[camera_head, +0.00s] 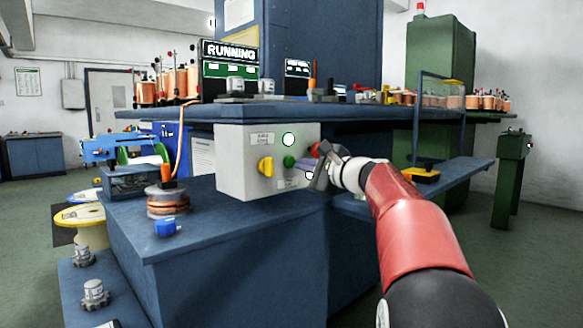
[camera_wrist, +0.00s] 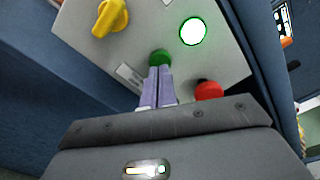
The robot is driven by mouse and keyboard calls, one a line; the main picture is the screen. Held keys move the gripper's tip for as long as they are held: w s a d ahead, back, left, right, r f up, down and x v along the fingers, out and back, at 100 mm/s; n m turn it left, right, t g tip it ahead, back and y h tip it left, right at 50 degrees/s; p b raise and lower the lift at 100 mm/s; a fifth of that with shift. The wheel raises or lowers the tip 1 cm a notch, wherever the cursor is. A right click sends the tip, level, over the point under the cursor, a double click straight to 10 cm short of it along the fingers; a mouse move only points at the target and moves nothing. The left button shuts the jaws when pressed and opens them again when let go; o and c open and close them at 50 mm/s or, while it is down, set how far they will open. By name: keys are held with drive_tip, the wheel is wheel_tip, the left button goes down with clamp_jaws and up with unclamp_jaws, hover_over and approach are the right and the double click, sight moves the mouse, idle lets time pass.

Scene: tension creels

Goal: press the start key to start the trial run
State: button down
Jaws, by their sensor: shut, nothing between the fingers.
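The start key is a green round button (camera_head: 289,161) on the front of a light grey control box (camera_head: 236,150). It also shows in the wrist view (camera_wrist: 160,58). My gripper (camera_head: 298,164) is shut and empty, its fingertips (camera_wrist: 160,70) at the lower edge of the green button; I cannot tell for certain whether they touch it. A round lamp (camera_head: 288,139) above the button is lit white-green. A display (camera_head: 230,52) on the bench behind reads RUNNING.
A yellow rotary knob (camera_head: 266,166) sits left of the green button. A red button (camera_wrist: 208,91) sits to its right, close beside my fingers. A copper spool (camera_head: 168,202) and a blue part (camera_head: 165,227) stand on the lower bench at left.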

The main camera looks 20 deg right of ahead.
drive_tip(key=shift+b+v, duration=0.8)
drive_tip(key=shift+v, duration=1.55)
drive_tip(key=s+a+f+n+g+h, duration=0.1)
drive_tip(key=s+a+f+n+g, duration=0.3)
drive_tip(key=s+a+f, duration=0.4)
drive_tip(key=s+a+f+n+g, duration=0.35)
drive_tip(key=a+f+n, duration=0.2)
drive_tip(key=a, duration=0.45)
drive_tip(key=s+a+f+n+g+h, duration=0.1)
drive_tip(key=s+f+n+g+h, duration=0.3)
drive_tip(key=s+f+n, duration=0.6)
drive_tip(key=s+f+h, duration=0.1)
drive_tip(key=s+f, duration=0.8)
drive_tip(key=s, duration=0.2)
drive_tip(key=shift+s+f, duration=0.25)
